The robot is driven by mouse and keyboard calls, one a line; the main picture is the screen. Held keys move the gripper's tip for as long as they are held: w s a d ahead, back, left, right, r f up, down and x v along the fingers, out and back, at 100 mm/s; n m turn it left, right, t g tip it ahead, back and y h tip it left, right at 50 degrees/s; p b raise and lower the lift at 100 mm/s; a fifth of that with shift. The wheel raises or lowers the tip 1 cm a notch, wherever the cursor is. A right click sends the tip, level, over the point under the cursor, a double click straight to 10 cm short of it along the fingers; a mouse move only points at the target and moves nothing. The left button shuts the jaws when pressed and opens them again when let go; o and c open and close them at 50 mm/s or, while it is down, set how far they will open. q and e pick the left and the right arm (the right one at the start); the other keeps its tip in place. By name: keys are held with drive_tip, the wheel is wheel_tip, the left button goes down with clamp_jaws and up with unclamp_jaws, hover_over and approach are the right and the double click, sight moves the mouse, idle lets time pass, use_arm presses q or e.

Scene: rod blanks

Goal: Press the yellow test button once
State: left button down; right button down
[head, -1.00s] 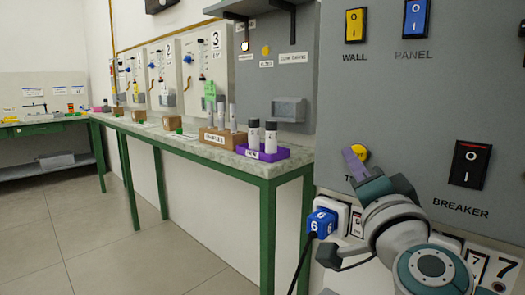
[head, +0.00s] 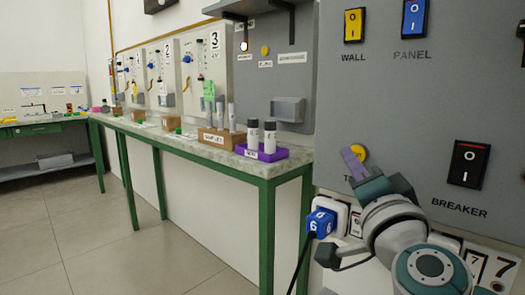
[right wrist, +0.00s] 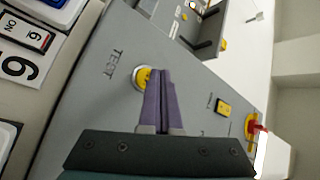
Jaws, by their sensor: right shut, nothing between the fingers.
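The yellow test button (head: 361,152) is a small round button on the grey panel, partly covered by my right gripper. It also shows in the right wrist view (right wrist: 142,76), beside the printed word TEST. My right gripper (head: 348,152) is shut and empty, its purple fingers held together. In the right wrist view its fingertips (right wrist: 161,72) overlap the right part of the button; I cannot tell whether they touch it. My left gripper is not in view.
The panel also carries a yellow WALL switch (head: 354,25), a blue PANEL switch (head: 416,18) and a black BREAKER switch (head: 468,164). A blue plug (head: 321,223) with a cable sits below the button. A green-legged bench (head: 265,185) stands to the left.

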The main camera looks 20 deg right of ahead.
drive_tip(key=shift+d, duration=0.1)
drive_tip(key=shift+w+d, duration=0.2)
drive_tip(key=shift+d, duration=0.1)
drive_tip(key=shift+w+d, duration=0.1)
drive_tip(key=shift+d, duration=0.25)
idle(0.8)
drive_tip(key=shift+a, duration=0.1)
drive_tip(key=shift+s+a+p, duration=0.3)
drive_tip(key=shift+a+p, duration=0.05)
drive_tip(key=shift+a, duration=0.3)
